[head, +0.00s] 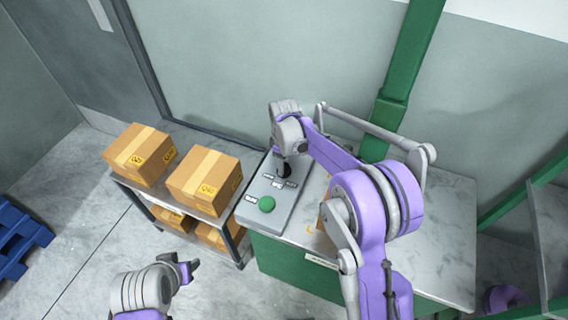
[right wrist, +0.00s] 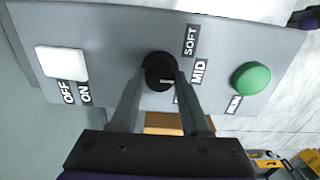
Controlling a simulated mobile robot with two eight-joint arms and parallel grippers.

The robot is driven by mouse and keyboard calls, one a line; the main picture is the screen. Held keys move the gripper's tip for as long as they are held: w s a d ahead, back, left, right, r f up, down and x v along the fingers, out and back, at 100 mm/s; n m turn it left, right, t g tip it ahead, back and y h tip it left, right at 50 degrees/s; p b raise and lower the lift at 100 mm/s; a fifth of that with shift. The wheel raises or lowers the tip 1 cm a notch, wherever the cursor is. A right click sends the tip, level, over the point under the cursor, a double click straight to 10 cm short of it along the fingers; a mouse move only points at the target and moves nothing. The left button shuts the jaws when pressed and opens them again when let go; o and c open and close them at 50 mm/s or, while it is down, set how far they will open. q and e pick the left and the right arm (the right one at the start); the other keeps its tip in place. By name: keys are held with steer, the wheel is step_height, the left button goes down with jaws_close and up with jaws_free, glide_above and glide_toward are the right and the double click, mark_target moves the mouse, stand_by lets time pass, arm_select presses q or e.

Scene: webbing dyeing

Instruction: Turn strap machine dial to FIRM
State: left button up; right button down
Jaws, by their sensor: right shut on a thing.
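The strap machine's grey control panel (head: 285,205) sits on the left end of the marble-topped counter. Its black dial (right wrist: 158,68) is between the fingertips of my right gripper (right wrist: 160,78), which is shut on it. The SOFT label (right wrist: 191,40) and MID label (right wrist: 198,72) show beside the dial. A third label near the right finger is mostly hidden. A small pale mark shows on the dial, but I cannot tell which label it points at. My left gripper (head: 187,270) is low in the head view, away from the panel, its jaw opening unclear.
The panel also carries a green button (right wrist: 251,78) labelled RUN and a white OFF/ON switch (right wrist: 62,63). Cardboard boxes (head: 204,178) stand on a rack left of the counter. A green post (head: 400,85) rises behind. The counter's right part (head: 440,235) is bare.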

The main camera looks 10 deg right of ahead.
steer(key=shift+m, duration=0.3)
steer(key=m+b, duration=0.1)
steer(key=m, duration=0.2)
steer(key=shift+m, duration=0.3)
steer(key=m+b, duration=0.1)
steer(key=m, duration=0.3)
steer(key=shift+m, duration=0.3)
stand_by(0.3)
steer(key=shift+c, duration=1.9)
jaws_free()
step_height(320, 180, up, 11)
steer(key=shift+f, duration=0.1)
